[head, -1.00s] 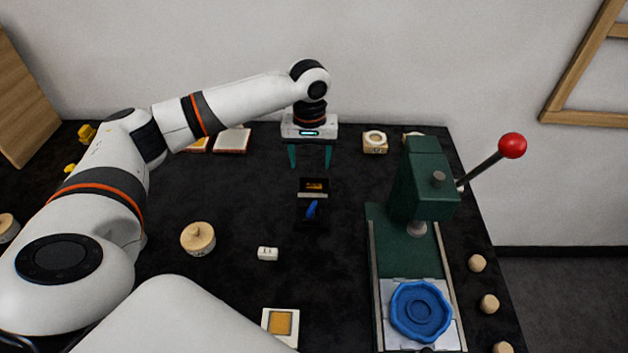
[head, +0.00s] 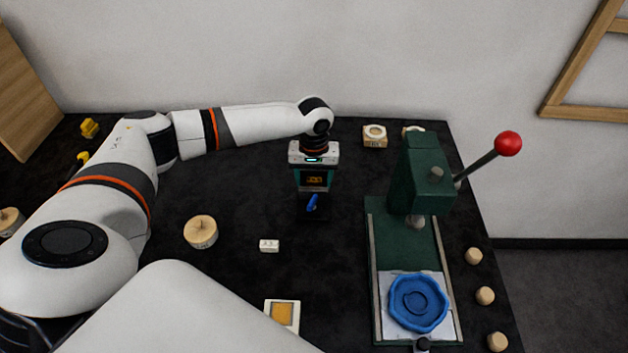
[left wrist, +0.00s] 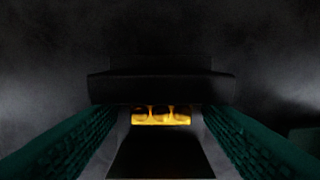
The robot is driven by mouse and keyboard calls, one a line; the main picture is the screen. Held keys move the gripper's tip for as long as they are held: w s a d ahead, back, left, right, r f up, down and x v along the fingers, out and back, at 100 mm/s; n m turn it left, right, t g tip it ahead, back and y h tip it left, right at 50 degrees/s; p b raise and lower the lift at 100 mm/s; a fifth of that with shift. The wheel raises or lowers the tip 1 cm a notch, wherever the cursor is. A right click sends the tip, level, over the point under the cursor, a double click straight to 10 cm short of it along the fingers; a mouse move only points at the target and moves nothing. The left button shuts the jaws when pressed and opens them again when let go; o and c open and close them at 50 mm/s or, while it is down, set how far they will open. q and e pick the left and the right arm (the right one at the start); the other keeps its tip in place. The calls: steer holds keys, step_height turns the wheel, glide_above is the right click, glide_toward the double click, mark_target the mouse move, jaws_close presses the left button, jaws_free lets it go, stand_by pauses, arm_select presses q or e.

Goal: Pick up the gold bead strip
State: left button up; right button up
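The gold bead strip (head: 315,180) shows as a small golden patch between the fingers in the head view. In the left wrist view the strip (left wrist: 161,115) is a short row of bright gold beads on a pale and dark holder, partly under a dark bar. My left gripper (head: 314,187) points down over it. Its green fingers are spread wide, one on each side of the strip and apart from it. The lower fingertips are hard to make out against the dark table. My right gripper is in neither view.
A blue piece (head: 312,203) lies just in front of the strip. A green press (head: 408,235) with a red-knobbed lever and a blue disc (head: 418,303) stands to the right. A round wooden block (head: 200,232) and a small white block (head: 269,245) are to the left.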

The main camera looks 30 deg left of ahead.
arm_select(q)
steer(key=c, duration=0.9)
steer(key=shift+c, duration=0.3)
steer(key=shift+r, duration=0.15)
